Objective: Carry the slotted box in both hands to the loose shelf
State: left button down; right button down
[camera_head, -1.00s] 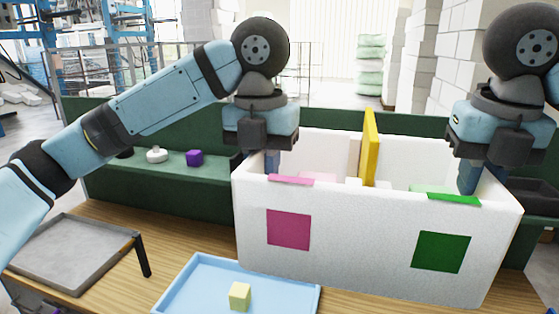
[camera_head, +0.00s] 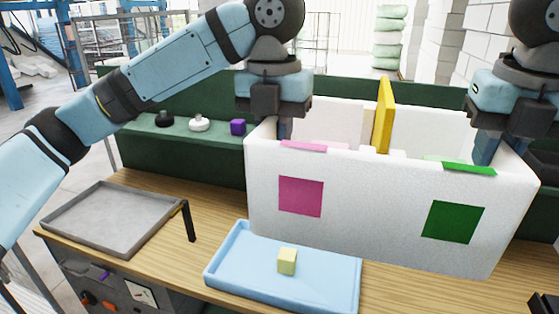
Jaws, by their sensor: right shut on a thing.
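The slotted box (camera_head: 375,205) is large, white and open-topped, with a pink square and a green square on its front. A yellow upright divider (camera_head: 383,115) stands inside it. My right gripper (camera_head: 484,150) is shut on the box at its right end, fingers partly behind the front wall. My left gripper (camera_head: 285,128) reaches down at the left end; the front wall hides its fingertips, so its jaw opening is unclear. The box's underside is hidden. I cannot pick out which surface is the loose shelf.
A blue tray (camera_head: 225,270) with a yellow cube (camera_head: 287,261) lies in front of the box on the wooden table (camera_head: 190,262). A grey tray (camera_head: 110,220) with a black post stands left.

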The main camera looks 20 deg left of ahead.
aim_at(113, 218)
jog(key=k+j, duration=0.2)
jog(key=j, duration=0.4)
jog(key=k+j, duration=0.15)
jog(key=j, duration=0.45)
jog(key=k+j, duration=0.2)
jog(key=j, duration=0.35)
jog(key=k+j, duration=0.15)
jog(key=j, duration=0.45)
jog(key=k+j, duration=0.2)
jog(key=j, duration=0.4)
jog(key=k+j, duration=0.15)
jog(key=j, duration=0.45)
jog(key=k+j, duration=0.2)
jog(key=j, duration=0.35)
jog(key=k+j, duration=0.15)
jog(key=j, duration=0.45)
